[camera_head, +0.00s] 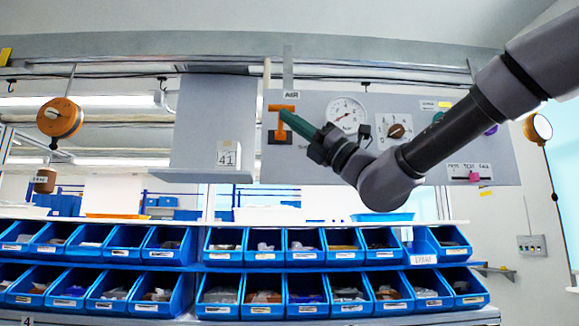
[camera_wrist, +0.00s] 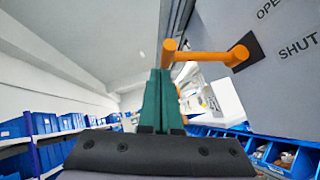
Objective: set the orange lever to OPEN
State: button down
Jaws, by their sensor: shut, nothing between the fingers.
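The orange lever (camera_head: 281,109) is on the grey panel's left part, with its crossbar standing out from a dark base plate. In the wrist view the lever's rod (camera_wrist: 205,56) runs from the plate to the crossbar near my fingertips. The words OPEN (camera_wrist: 268,9) and SHUT (camera_wrist: 299,47) are printed on the panel beside the plate. My gripper (camera_head: 284,114) has green fingers and is shut and empty; it also shows in the wrist view (camera_wrist: 160,74). Its tips are right at the crossbar; I cannot tell whether they touch. The gripper hides part of the panel.
The panel (camera_head: 340,172) also bears a round gauge (camera_head: 346,114), a brown knob (camera_head: 397,131) and a pink slider (camera_head: 474,177). Blue bins (camera_head: 245,246) with small parts stand in rows below.

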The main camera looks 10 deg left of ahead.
notch_tip(320, 180, up, 3)
jog(key=shift+f, duration=0.2)
jog(key=shift+w+r, duration=0.15)
jog(key=shift+r, duration=0.45)
jog(key=shift+w+r, duration=0.15)
jog(key=shift+r, duration=0.4)
jog(key=shift+f, duration=0.1)
